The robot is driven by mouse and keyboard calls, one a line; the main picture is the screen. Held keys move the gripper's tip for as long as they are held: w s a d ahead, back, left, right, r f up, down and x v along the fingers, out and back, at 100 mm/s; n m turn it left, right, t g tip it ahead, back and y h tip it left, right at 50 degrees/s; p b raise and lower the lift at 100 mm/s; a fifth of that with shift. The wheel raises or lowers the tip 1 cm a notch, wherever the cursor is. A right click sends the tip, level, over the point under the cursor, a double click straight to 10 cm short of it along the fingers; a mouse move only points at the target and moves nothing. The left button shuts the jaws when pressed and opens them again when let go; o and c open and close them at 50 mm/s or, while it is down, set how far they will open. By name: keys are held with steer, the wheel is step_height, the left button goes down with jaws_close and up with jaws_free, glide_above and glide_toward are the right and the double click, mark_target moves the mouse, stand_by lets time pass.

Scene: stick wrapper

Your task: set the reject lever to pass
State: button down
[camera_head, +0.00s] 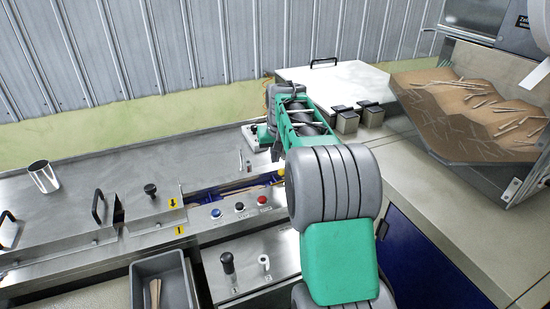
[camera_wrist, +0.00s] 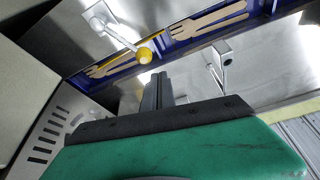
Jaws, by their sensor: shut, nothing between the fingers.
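The lever with the yellow ball knob (camera_wrist: 144,55) shows in the wrist view, its pale metal arm running up and left to a square mount (camera_wrist: 100,16). The knob hangs over a blue-walled channel (camera_wrist: 185,44) holding wooden forks. In the head view the yellow knob (camera_head: 281,172) just shows beside my arm. My gripper (camera_wrist: 158,76) is shut and empty, its fingers close below the knob in the wrist picture. I cannot tell whether they touch it. The head view largely hides my gripper behind my arm. No pass marking is readable.
A metal bracket (camera_wrist: 222,60) stands right of my fingers. A panel with blue, black and red buttons (camera_head: 239,206) lies before the channel. A black-knobbed lever (camera_head: 227,263) stands on a lower panel beside a grey bin (camera_head: 160,270). A hopper of sticks (camera_head: 475,110) is at right.

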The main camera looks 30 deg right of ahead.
steer(key=p+v, duration=0.3)
steer(key=v, duration=0.4)
steer(key=shift+r, duration=0.1)
